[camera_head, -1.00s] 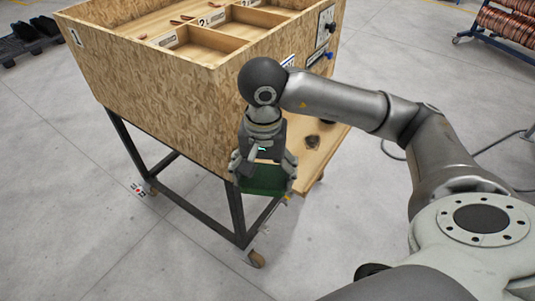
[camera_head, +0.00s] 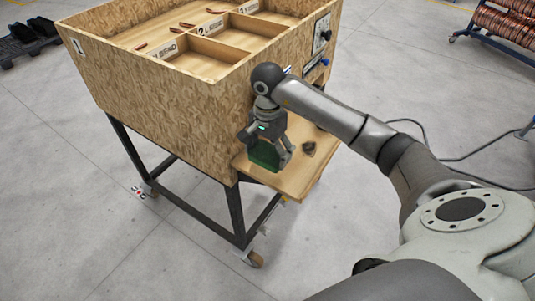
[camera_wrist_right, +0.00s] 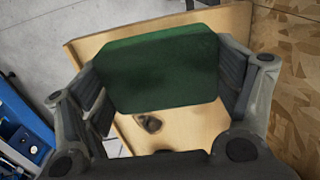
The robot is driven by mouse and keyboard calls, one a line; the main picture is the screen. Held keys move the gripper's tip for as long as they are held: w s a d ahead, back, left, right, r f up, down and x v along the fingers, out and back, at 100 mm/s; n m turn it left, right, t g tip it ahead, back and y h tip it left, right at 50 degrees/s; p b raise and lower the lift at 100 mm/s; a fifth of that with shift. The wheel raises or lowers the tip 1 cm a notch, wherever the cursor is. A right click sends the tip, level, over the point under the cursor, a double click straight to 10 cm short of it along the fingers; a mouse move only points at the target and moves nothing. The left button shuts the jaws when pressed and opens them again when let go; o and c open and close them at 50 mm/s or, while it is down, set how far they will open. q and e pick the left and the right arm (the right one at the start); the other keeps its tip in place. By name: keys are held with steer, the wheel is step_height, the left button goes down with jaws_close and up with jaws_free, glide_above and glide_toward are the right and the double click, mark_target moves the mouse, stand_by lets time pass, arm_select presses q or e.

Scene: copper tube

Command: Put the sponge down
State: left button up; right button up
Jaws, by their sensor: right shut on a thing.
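The sponge is a dark green block (camera_head: 264,155); in the right wrist view the green sponge (camera_wrist_right: 160,68) fills the space between the fingers. My right gripper (camera_head: 265,148) is shut on it, with a finger on each side. The gripper and sponge are over the wooden side shelf (camera_head: 295,178) of the cart. I cannot tell whether the sponge touches the shelf. My left gripper is not in view.
A small dark object (camera_head: 308,149) lies on the shelf, right of the sponge. The wooden compartment box (camera_head: 150,95) rises beside the shelf, holding copper pieces. A control panel (camera_head: 322,30) is on its side. Cables lie on the floor at right.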

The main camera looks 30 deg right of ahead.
mark_target(267, 145)
steer(key=w+f, duration=0.1)
steer(key=w+d+f, duration=0.1)
steer(key=shift+d+f+p, duration=0.1)
steer(key=shift+f+p, duration=0.25)
steer(key=shift+p, duration=0.05)
steer(key=shift+w+d+f+p, duration=0.1)
steer(key=shift+f+p, duration=0.2)
step_height(267, 145, down, 2)
steer(key=shift+p, duration=0.8)
steer(key=shift+f, duration=0.55)
steer(key=o, duration=0.5)
steer(key=shift+o, duration=0.2)
